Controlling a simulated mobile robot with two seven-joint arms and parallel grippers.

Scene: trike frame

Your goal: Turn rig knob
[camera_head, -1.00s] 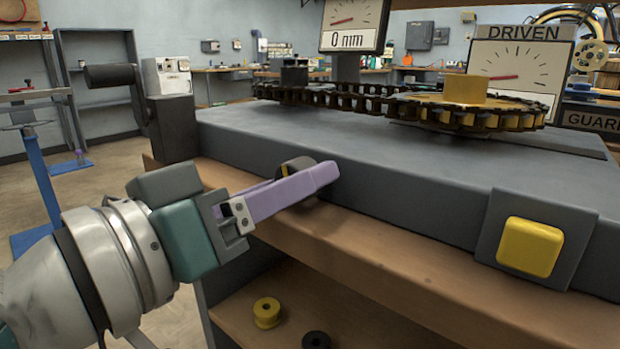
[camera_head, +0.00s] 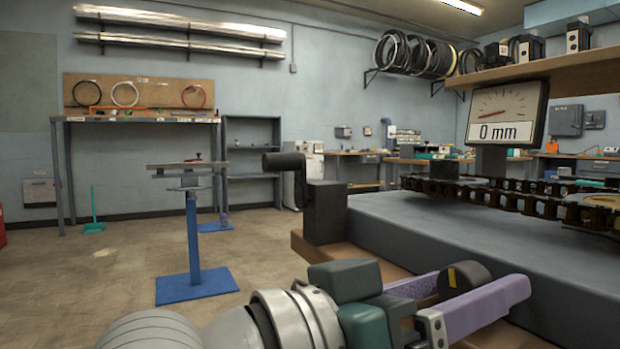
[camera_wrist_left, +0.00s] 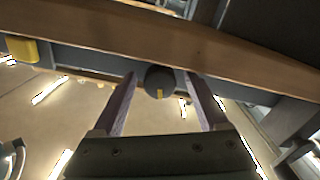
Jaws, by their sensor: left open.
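The rig knob (camera_head: 468,277) is a dark round knob with a yellow mark, on the front side of the grey rig. My left gripper (camera_head: 482,286) is open, with one purple finger on each side of the knob. In the left wrist view the knob (camera_wrist_left: 159,80) sits between the fingertips (camera_wrist_left: 160,88), with a visible gap on both sides. Its yellow mark points down in that picture. The gauge (camera_head: 507,115) on the rig reads 0 mm. My right gripper is not in view.
A dark crank handle (camera_head: 290,163) stands at the rig's left end. A chain (camera_head: 500,197) runs above the rig's top. A blue stand (camera_head: 194,250) is on the floor at left, with open floor around it. A yellow button (camera_wrist_left: 22,49) shows in the wrist view.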

